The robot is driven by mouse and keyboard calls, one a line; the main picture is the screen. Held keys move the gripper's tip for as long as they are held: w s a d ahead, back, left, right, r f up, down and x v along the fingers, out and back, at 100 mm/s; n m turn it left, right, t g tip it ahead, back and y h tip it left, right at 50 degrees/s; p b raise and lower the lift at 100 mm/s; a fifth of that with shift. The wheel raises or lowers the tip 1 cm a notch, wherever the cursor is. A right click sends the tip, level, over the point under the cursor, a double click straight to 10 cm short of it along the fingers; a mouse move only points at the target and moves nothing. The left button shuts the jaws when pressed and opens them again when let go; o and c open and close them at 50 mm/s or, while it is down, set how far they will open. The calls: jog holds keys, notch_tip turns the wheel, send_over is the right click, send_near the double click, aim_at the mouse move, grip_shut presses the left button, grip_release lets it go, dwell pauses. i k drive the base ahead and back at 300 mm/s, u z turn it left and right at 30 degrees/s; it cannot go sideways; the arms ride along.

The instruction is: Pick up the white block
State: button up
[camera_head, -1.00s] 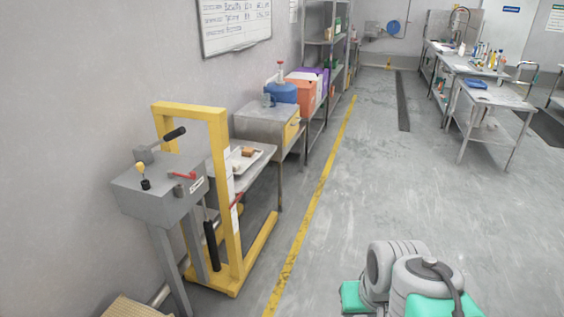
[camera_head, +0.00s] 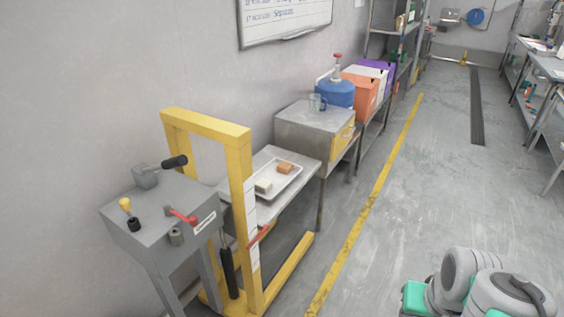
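The white block (camera_head: 263,186) lies on a pale tray (camera_head: 285,178), at its near left end, just right of a yellow frame post. A brown-orange block (camera_head: 285,168) lies on the same tray, behind it and to the right. The tray rests on a grey metal table (camera_head: 240,209) against the left wall. My arm's grey and green links show at the bottom right, well apart from the tray. My gripper's fingers are not in view.
A yellow frame (camera_head: 239,180) and a grey control box (camera_head: 160,219) with levers stand in front of the table. A steel box (camera_head: 309,131), blue jug (camera_head: 334,92) and orange bin (camera_head: 359,93) stand beyond.

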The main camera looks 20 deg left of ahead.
aim_at(263, 186)
jog(key=i, duration=3.2)
jog(key=u, duration=4.6)
jog(key=i, duration=0.5)
jog(key=u, duration=0.05)
